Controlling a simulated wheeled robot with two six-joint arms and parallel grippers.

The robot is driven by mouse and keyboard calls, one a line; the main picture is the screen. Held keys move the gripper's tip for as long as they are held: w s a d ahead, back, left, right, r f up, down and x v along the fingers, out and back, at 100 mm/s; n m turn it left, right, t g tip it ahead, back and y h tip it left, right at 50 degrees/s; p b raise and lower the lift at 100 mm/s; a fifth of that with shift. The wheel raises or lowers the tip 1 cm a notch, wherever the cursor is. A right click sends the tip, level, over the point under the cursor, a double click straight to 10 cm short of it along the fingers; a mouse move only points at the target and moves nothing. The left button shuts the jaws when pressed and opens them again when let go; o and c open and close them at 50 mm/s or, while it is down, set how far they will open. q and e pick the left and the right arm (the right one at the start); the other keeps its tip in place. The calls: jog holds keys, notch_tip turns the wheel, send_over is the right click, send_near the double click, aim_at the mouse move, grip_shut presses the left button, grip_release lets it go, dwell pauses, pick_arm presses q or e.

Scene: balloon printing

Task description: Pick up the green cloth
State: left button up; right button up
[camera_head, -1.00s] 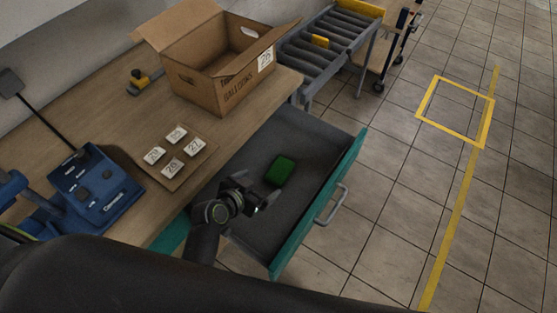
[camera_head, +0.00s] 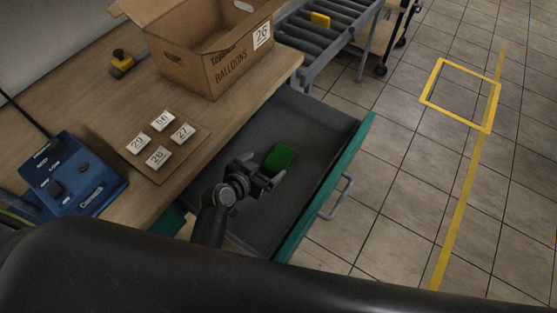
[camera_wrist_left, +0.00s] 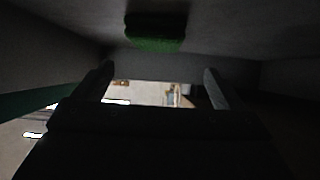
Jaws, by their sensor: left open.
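The green cloth (camera_head: 279,157) lies as a small folded block on the grey floor of the open drawer (camera_head: 313,116). It also shows at the top of the left wrist view (camera_wrist_left: 156,32), which is dark. My left gripper (camera_head: 272,178) is inside the drawer, just short of the cloth on its near side. Its two fingers are spread in the left wrist view (camera_wrist_left: 157,86), with nothing between them. The cloth appears apart from the fingers. My right gripper is not in view.
The drawer's teal front (camera_head: 333,180) with a metal handle (camera_head: 335,198) bounds the right side. The wooden table (camera_head: 226,118) holds a cardboard box (camera_head: 205,58), numbered tiles on a board (camera_head: 187,153) and a blue control box (camera_head: 77,184). The tiled floor beyond is open.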

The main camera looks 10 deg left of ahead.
aim_at(278, 158)
pick_arm(q)
jog(key=shift+p+x, duration=0.3)
jog(key=shift+x, duration=3.15)
jog(key=shift+s+d+f, duration=0.15)
jog(key=shift+s+f, duration=0.05)
jog(key=shift+c, duration=0.3)
jog(key=c, duration=1)
